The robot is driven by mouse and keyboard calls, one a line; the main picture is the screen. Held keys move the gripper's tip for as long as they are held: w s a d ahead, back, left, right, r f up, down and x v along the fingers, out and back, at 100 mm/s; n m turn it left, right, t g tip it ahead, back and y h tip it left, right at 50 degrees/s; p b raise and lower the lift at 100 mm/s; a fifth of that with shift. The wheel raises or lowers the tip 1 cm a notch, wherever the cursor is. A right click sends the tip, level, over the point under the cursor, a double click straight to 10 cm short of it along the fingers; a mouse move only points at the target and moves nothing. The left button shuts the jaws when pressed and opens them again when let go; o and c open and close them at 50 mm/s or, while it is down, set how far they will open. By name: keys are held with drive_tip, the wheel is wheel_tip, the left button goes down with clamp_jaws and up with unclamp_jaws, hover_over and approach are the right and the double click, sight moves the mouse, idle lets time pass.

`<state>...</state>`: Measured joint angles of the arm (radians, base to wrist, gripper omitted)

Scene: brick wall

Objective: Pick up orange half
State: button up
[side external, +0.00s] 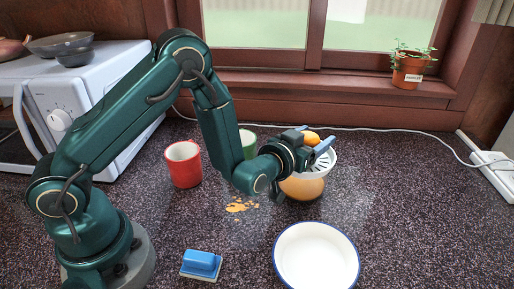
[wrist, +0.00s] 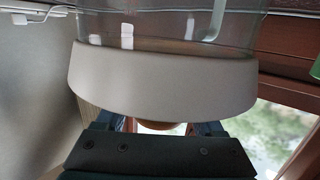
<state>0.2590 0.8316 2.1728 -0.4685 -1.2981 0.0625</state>
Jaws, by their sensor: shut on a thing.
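My gripper (side external: 313,137) is shut on an orange half (side external: 311,139), which shows between its blue-grey fingers. The gripper is above the juicer (side external: 304,187), a jug with orange juice inside and a white slotted top. I cannot tell whether the orange half touches the juicer's top. In the wrist view, the juicer's pale rim (wrist: 160,85) and clear wall fill the middle. Only a small brownish edge of the orange half (wrist: 160,127) shows between the fingers there; the rest is hidden.
A white bowl (side external: 316,257) with a blue rim sits in front. A blue sponge or brush (side external: 201,263) and an orange spill (side external: 240,204) lie on the counter.

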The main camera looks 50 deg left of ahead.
drive_tip(key=shift+r, duration=0.1)
drive_tip(key=shift+r, duration=0.45)
wheel_tip(320, 180, up, 4)
drive_tip(key=shift+f, duration=0.25)
drive_tip(key=s+a+r, duration=0.4)
drive_tip(key=a+r, duration=0.2)
drive_tip(key=a, duration=0.4)
drive_tip(key=shift+s+a+r, duration=0.2)
drive_tip(key=shift+s+a, duration=0.15)
wheel_tip(320, 180, down, 9)
drive_tip(key=s+a, duration=0.1)
drive_tip(key=a, duration=0.1)
drive_tip(key=shift+s+a+f, duration=0.15)
drive_tip(key=shift+s+a, duration=0.1)
drive_tip(key=shift+a, duration=0.05)
